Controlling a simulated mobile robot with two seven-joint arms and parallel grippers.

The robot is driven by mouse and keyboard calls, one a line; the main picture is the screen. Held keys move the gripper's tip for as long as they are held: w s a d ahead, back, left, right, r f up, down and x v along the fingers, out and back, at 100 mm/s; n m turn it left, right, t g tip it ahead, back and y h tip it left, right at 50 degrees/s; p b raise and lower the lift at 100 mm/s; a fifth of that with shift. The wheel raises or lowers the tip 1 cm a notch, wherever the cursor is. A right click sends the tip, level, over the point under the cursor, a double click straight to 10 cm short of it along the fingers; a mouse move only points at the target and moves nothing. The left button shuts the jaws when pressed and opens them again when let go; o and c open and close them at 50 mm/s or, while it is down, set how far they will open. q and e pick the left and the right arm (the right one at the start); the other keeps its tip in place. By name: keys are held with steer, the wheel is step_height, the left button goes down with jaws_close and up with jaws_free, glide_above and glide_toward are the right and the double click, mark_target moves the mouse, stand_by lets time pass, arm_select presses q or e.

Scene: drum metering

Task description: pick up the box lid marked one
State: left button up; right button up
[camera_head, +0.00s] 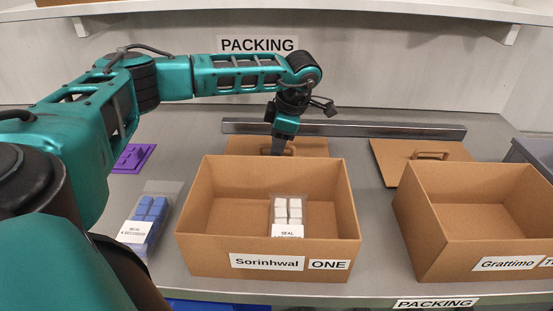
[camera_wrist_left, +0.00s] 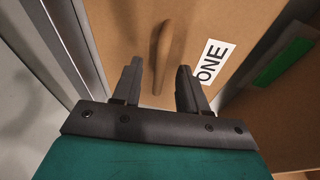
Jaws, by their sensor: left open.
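The brown lid marked ONE (camera_wrist_left: 200,25) lies flat behind the box labelled Sorinhwal ONE; part of it (camera_head: 240,145) shows in the head view. Its raised brown handle (camera_wrist_left: 162,55) runs along the lid in the left wrist view. My left gripper (camera_wrist_left: 158,80) is open, with a finger on each side of the handle's near end. In the head view my left gripper (camera_head: 278,148) points down at the lid beside the handle; the box's back wall hides the lid's front part. I cannot tell whether the fingers touch the lid. My right gripper is not in view.
The open box ONE (camera_head: 205,250) holds a bag of white blocks (camera_head: 288,212). A second box (camera_head: 430,240) stands right, with its lid (camera_head: 390,160) behind. A metal rail (camera_head: 370,131) runs behind the lids. A bag of blue blocks (camera_head: 150,215) and a purple piece (camera_head: 133,157) lie left.

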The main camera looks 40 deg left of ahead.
arm_select(q)
jaws_close()
stand_by(0.4)
